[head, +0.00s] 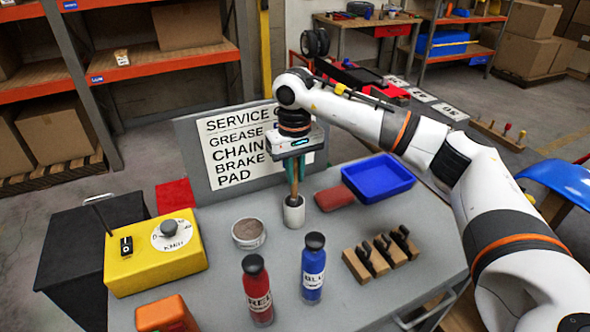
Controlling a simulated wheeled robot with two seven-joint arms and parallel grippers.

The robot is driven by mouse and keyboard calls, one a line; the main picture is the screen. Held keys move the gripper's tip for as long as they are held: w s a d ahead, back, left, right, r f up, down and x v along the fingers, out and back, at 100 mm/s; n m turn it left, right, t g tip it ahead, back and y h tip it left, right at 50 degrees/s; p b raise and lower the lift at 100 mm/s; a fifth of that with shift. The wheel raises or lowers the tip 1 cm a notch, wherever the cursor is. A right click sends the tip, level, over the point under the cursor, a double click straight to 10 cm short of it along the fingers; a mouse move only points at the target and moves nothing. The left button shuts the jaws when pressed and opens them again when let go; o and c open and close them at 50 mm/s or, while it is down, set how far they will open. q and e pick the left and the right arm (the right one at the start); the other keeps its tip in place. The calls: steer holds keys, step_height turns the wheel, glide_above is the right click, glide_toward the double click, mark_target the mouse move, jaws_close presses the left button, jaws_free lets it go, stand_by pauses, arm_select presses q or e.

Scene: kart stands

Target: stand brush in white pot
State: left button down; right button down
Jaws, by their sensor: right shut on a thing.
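The white pot (294,214) stands upright on the grey table, near its middle. My right gripper (294,172) points down above the pot, with its fingers shut on the brush (295,189). The brush is a thin brown stick held about upright. Its lower end meets the pot's mouth and seems to be inside it; how deep it goes is hidden. Its top is hidden between the fingers. My left gripper is not in view.
A tin (248,233) stands left of the pot. A red bottle (257,290) and blue bottle (313,268) stand in front. A dark red block (335,197) and blue tray (379,178) lie right. A yellow box (155,257) sits left; a sign (238,147) stands behind.

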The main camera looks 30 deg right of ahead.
steer(key=c, duration=1.3)
jaws_free()
steer(key=shift+r, duration=0.1)
step_height(320, 180, up, 12)
steer(key=shift+f+b, duration=0.1)
steer(key=shift+b, duration=0.3)
